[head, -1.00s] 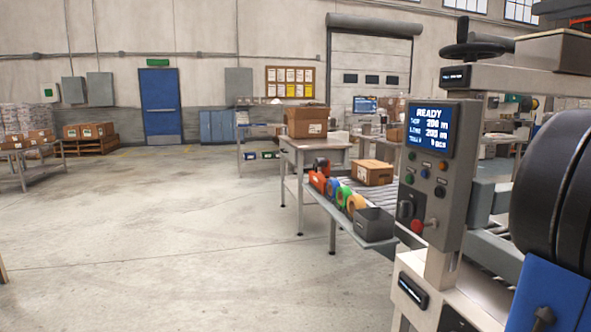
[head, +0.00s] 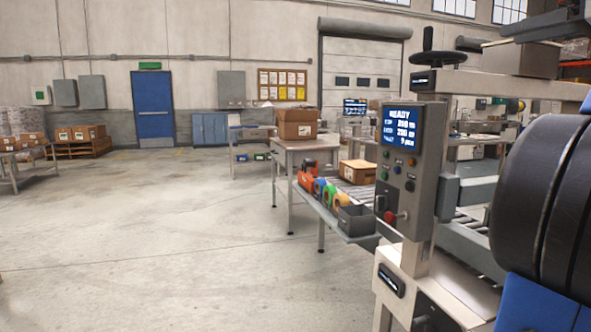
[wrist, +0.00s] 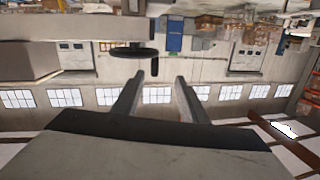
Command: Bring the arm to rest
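My gripper (wrist: 160,76) shows in the wrist view, which is upside down. In the head view the fingers cannot be made out. Dark and blue parts at the right edge, which may be my arm, block part of that view.
A machine with a control panel (head: 400,150) reading READY and a handwheel (head: 438,60) stands close on the right. Beyond it are a roller conveyor with a carton (head: 358,173), tape rolls and a grey bin (head: 356,219).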

